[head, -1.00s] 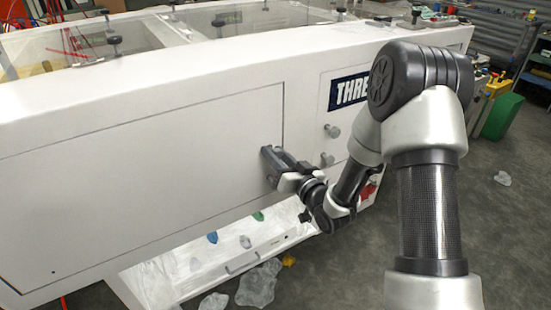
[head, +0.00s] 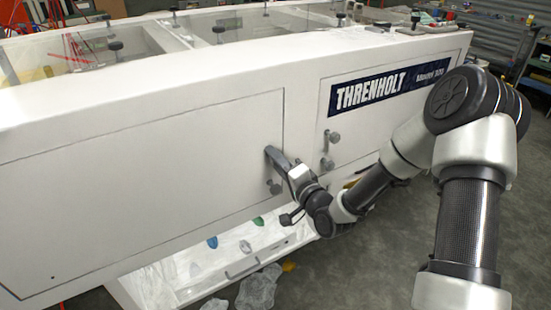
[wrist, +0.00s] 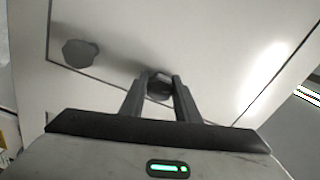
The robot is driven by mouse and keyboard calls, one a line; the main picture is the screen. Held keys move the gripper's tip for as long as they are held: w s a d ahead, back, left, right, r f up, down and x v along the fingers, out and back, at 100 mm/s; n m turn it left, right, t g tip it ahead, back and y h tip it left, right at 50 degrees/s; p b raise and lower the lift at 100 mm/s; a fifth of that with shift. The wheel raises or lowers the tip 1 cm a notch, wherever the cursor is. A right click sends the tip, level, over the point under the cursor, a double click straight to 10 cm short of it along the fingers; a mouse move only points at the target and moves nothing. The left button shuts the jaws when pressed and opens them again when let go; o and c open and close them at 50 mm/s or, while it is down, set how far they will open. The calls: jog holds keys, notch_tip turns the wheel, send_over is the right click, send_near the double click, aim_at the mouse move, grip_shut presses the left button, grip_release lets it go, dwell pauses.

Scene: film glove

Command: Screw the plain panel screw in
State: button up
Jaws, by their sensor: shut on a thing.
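The plain panel (head: 140,185) is the blank white panel on the left of the machine front, and it lies flat in its frame. My gripper (head: 268,150) reaches its right edge, pointing into the panel. In the wrist view my gripper (wrist: 160,90) has its two fingers shut on the grey head of a panel screw (wrist: 160,87). The fingers hide this screw in the head view. A second grey screw (head: 274,187) sits just below on the same panel. It also shows in the wrist view (wrist: 80,53), left of the fingers. How deep the held screw sits cannot be told.
A panel with a dark THRENHOLT label (head: 390,88) is to the right, with two grey knobs (head: 332,137) at its left edge. An open lit bay (head: 225,255) lies below. Clear plastic bags (head: 257,290) lie on the floor.

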jog(key=shift+m+p, duration=0.35)
jog(key=shift+m, duration=1.15)
jog(key=o, duration=1.1)
jog(key=shift+c, duration=0.2)
jog(key=p+v, duration=0.3)
jog(key=v, duration=1.4)
jog(key=shift+s+d, duration=0.2)
